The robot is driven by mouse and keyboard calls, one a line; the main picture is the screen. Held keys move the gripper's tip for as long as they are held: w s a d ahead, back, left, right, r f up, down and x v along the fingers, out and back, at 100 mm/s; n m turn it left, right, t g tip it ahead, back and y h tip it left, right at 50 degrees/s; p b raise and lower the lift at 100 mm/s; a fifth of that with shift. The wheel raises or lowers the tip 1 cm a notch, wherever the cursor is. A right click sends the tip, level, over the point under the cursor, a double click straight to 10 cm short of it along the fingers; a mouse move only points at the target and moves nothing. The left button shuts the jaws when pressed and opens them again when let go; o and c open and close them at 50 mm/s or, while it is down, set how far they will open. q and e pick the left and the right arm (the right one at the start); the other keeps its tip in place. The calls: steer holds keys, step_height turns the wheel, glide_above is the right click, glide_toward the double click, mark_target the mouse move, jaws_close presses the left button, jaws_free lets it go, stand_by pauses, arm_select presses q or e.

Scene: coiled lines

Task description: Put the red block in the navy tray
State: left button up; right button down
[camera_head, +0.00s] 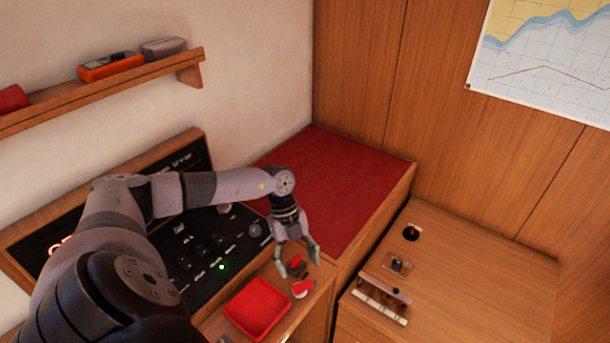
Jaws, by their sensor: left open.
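My left gripper (298,264) is open, pointing down over the front ledge beside the red cushion. A small dark red piece (296,260) shows between its fingers; I cannot tell whether it is the red block or whether the fingers touch it. A small red and white item (303,288) lies on the ledge just below the fingers. A red tray (258,308) sits on the ledge, left of and nearer than the gripper. I see no navy tray. My right gripper is not in view.
A black switch panel (200,250) lies behind my left arm. The red cushion (345,185) is bare. A wooden cabinet top (480,280) at right carries small fittings (398,265). A wall shelf (110,82) holds a red-orange device (110,66) and other items.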

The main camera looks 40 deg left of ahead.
mark_target(304, 285)
arm_select(q)
steer(key=shift+p+x, duration=0.3)
steer(key=shift+x, duration=0.65)
steer(key=p+x, duration=0.1)
steer(key=x, duration=0.3)
steer(key=shift+d+f, duration=0.2)
steer(key=shift+f, duration=0.05)
steer(key=shift+s+f, duration=0.1)
steer(key=shift+f, duration=0.05)
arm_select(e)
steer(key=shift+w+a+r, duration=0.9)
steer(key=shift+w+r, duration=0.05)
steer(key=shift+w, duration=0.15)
arm_select(q)
steer(key=shift+c, duration=0.6)
steer(key=c, duration=1.2)
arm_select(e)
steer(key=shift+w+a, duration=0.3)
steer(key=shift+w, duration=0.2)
